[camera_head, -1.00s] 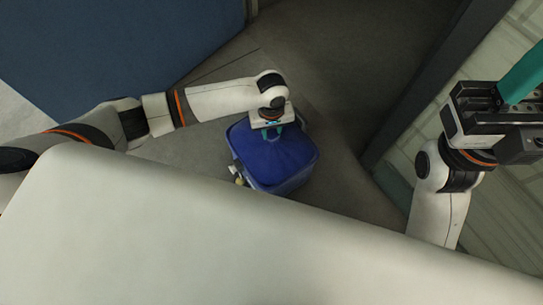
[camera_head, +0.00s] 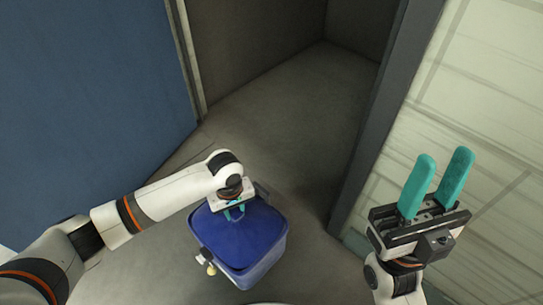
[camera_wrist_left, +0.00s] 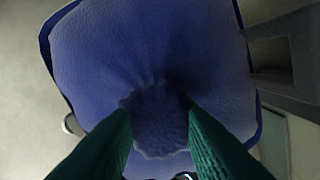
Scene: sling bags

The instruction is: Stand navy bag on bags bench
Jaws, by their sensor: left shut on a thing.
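The navy bag (camera_head: 245,241) hangs below my left gripper (camera_head: 236,212) in the head view. My left gripper is shut on the top of the bag. In the left wrist view the bag (camera_wrist_left: 150,60) fills most of the picture, and its gathered top sits between the teal fingers (camera_wrist_left: 160,130). My right gripper (camera_head: 438,185) is at the right of the head view, with its two teal fingers apart and nothing between them. I cannot make out the bags bench in these frames.
A blue panel (camera_head: 85,100) stands at the left. A grey opening with bare floor (camera_head: 290,110) lies ahead, bounded on the right by a dark post (camera_head: 385,110). A pale brick-patterned wall (camera_head: 490,110) is at the right, close to my right gripper.

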